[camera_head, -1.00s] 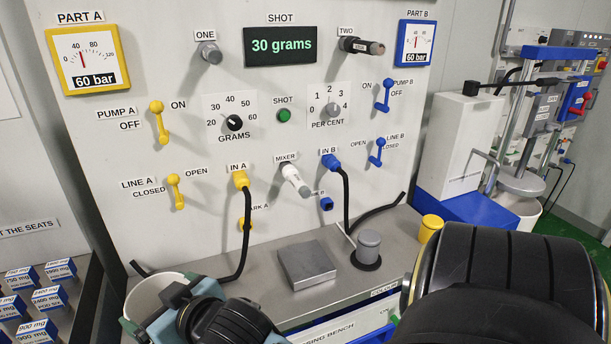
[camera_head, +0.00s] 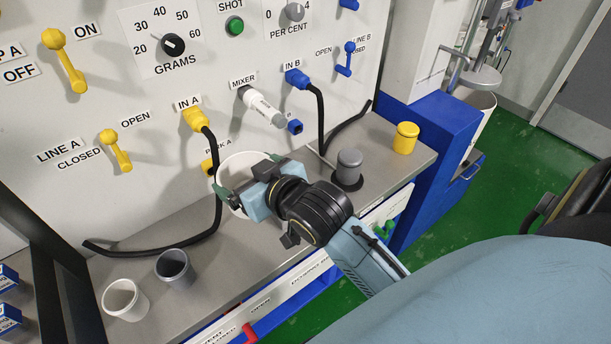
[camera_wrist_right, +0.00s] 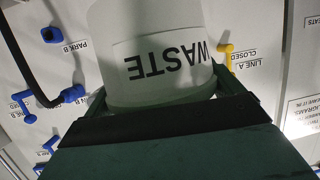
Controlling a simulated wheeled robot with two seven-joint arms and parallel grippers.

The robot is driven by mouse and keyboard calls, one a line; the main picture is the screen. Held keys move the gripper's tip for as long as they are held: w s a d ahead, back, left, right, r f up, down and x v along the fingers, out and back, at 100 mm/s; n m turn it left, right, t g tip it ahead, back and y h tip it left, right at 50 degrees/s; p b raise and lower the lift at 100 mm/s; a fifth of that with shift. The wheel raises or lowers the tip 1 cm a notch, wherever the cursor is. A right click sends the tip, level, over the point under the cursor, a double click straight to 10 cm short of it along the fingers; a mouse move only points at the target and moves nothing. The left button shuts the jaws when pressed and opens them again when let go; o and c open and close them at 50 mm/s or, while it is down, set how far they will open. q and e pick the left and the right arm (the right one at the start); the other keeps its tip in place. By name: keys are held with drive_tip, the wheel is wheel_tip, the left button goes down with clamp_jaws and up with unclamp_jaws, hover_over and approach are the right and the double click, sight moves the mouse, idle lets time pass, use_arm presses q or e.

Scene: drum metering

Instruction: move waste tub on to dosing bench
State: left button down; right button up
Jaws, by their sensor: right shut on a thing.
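The waste tub (camera_head: 240,168) is a white round tub, upright in the jaws of my right gripper (camera_head: 248,178). In the right wrist view the tub (camera_wrist_right: 155,50) shows its WASTE label upside down, between the two green fingers. The tub is over the grey top of the dosing bench (camera_head: 225,262), in front of the panel and below the mixer nozzle (camera_head: 262,107). My gripper hides the tub's lower part in the head view, so I cannot tell if its base touches the bench. My left gripper is not in view.
A grey weight (camera_head: 349,165) and a yellow pot (camera_head: 405,138) stand to the right of the tub. A white cup (camera_head: 124,299) and a grey cup (camera_head: 174,268) stand at the bench's left. Black hoses (camera_head: 155,250) lie along the back.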

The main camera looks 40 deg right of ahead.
drive_tip(key=a+f+n+y, duration=0.1)
drive_tip(key=f, duration=0.1)
drive_tip(key=w+a+f+n+y+b, duration=0.1)
drive_tip(key=f, duration=0.1)
drive_tip(key=a+f+n+g+y, duration=0.1)
drive_tip(key=shift+w+a+f, duration=0.35)
drive_tip(key=shift+a+f, duration=0.05)
drive_tip(key=shift+y, duration=0.3)
wheel_tip(320, 180, down, 10)
drive_tip(key=b, duration=0.3)
drive_tip(key=shift+a+f, duration=0.15)
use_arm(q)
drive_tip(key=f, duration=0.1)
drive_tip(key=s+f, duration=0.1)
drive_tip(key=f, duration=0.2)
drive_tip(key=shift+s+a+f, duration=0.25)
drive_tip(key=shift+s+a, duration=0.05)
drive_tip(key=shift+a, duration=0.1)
use_arm(e)
drive_tip(key=shift+f, duration=0.1)
